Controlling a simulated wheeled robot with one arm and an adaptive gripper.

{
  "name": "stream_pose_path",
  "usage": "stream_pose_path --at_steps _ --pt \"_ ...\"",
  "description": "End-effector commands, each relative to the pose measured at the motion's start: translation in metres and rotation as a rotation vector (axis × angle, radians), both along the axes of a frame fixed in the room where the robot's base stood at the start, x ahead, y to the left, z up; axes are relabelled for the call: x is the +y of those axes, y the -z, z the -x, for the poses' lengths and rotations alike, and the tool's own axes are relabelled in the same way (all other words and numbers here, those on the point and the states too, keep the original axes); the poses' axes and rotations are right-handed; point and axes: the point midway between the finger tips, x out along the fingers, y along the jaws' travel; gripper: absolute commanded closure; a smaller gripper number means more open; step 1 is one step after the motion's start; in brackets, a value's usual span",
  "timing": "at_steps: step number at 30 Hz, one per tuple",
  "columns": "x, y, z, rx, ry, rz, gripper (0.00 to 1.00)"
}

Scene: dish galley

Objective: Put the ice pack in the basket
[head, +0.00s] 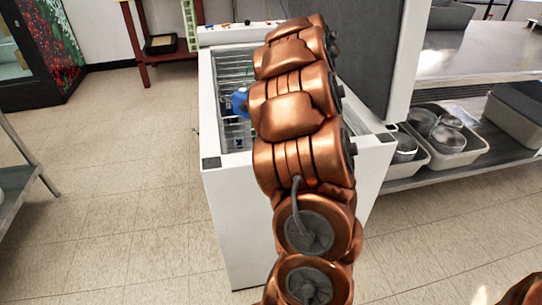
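A white open-topped chest (222,190) stands in the middle, with wire basket work (234,70) inside it. A blue object (240,102) shows in the chest at the left edge of my arm. It may be the ice pack, but my arm hides part of it and I cannot tell. Small blue and green bits show lower down by the wires. My copper arm reaches over the chest and covers its right part. My gripper is hidden behind the arm, so its hold and its distance to the blue object do not show.
A dark grey panel (372,50) stands upright behind the chest's right side. To the right, a metal counter (470,55) has a shelf below with grey tubs (455,157) of metal pots. A red stand (150,55) is at the back left.

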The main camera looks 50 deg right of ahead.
Motion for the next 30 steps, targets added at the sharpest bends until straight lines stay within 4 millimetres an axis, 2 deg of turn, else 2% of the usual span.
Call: stream_pose_path --at_steps 3,15,19,26,30 --pt "0.002 0.027 -0.001 0.001 -0.002 -0.006 1.0" --pt "0.002 0.109 -0.001 0.001 -0.001 -0.005 1.0" --pt "0.002 0.122 -0.001 0.0 -0.004 -0.002 1.0" --pt "0.001 0.133 -0.001 -0.002 -0.003 -0.002 1.0" --pt "0.001 0.153 -0.001 0.001 -0.001 -0.003 1.0"
